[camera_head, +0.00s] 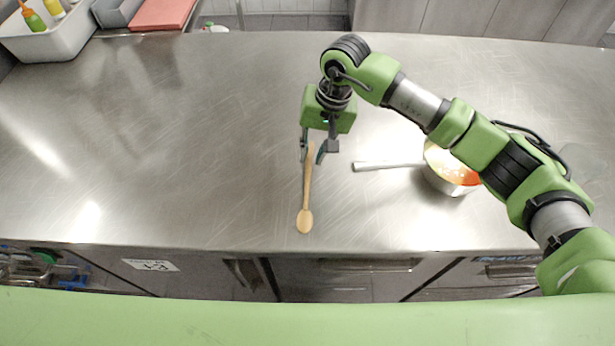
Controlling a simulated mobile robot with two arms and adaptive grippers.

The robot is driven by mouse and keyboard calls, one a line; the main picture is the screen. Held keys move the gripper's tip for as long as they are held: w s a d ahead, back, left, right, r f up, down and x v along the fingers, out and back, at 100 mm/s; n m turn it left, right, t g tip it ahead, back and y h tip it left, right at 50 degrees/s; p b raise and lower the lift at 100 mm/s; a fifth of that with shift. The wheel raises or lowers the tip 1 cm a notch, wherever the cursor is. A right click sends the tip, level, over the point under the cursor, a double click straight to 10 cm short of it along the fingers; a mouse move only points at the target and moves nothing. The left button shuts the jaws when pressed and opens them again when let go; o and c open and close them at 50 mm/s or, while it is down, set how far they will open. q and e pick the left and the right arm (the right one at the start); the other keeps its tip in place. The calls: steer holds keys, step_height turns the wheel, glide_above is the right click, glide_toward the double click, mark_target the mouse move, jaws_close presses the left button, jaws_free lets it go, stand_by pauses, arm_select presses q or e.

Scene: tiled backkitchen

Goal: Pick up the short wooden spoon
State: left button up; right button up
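A short wooden spoon (306,200) lies on the steel worktop in the head view, its bowl toward the front edge and its handle pointing away. My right gripper (312,158) is over the handle's far end, pointing down. Its fingers are apart, one on each side of the handle, with a gap visible on the right side. I cannot tell whether either finger touches the spoon. My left gripper is not in view.
A saucepan (452,170) with orange-red contents stands to the right, partly behind my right arm, its handle (389,165) pointing left toward the gripper. A white bin with bottles (48,42) and a red board (162,13) are at the back left. The left worktop (150,140) is clear.

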steer(key=shift+a+f, duration=0.2)
steer(key=shift+f, duration=0.8)
jaws_close()
